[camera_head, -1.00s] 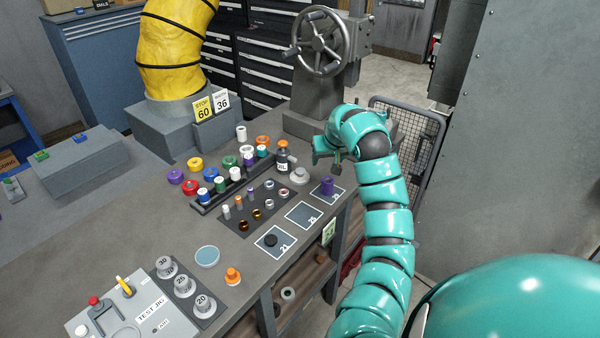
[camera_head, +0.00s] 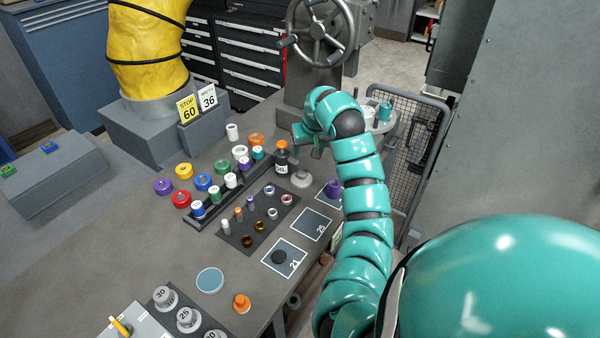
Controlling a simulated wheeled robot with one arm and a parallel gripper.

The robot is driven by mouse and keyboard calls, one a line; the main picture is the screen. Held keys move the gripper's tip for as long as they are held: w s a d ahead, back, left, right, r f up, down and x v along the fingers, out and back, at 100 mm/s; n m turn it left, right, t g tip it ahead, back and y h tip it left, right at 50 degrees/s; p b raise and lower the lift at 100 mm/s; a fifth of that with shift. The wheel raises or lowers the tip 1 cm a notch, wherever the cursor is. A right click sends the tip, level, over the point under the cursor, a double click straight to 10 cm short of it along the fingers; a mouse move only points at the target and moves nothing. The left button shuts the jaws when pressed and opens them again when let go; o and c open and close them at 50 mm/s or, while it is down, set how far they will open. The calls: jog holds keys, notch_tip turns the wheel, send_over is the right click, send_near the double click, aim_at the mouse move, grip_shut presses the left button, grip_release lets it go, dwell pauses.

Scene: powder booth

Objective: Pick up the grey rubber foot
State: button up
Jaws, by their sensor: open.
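A small grey round piece with a raised centre (camera_head: 301,179) sits on the grey bench, right of the dark bottle; it looks like the grey rubber foot, though I cannot be sure at this size. My gripper (camera_head: 309,143) hangs above and slightly beyond it in the picture, apart from it. Its jaws are open and I see nothing between them; part of the gripper is hidden by my teal arm.
A dark bottle with an orange top (camera_head: 282,160) stands close to the grey piece. A rack of coloured rings and caps (camera_head: 205,217) is to its left. A purple piece (camera_head: 333,188) is to its right, partly behind my arm. A handwheel (camera_head: 320,32) rises behind.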

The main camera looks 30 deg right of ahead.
jog(key=b, duration=0.2)
send_near(302, 172)
jog(key=x, duration=0.3)
jog(key=shift+f+p, duration=0.15)
jog(key=shift+p, duration=0.25)
jog(key=shift+p+x, duration=1.4)
jog(key=shift+x, duration=1.3)
jog(key=shift+d, duration=0.1)
jog(key=c, duration=1.1)
